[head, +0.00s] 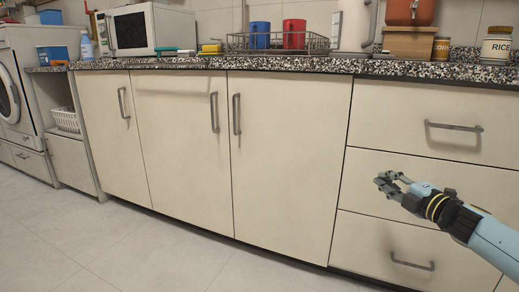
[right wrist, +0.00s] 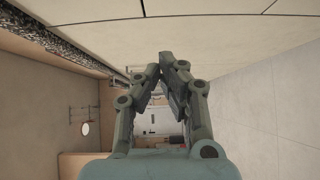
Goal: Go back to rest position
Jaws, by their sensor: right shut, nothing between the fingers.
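My right gripper (head: 386,182) is in the lower right of the head view, in front of the drawer fronts (head: 430,190). Its arm comes in from the lower right corner, light blue with black and yellow bands. In the right wrist view, the fingers (right wrist: 167,66) meet at their tips, shut with nothing between them. My left gripper does not show in either view.
Cream cabinets (head: 285,155) stand under a speckled counter (head: 300,66). On it are a microwave (head: 145,28), a dish rack (head: 275,43) with blue and red cups, and jars at right. A washing machine (head: 15,90) stands far left. The tiled floor (head: 120,245) in front is clear.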

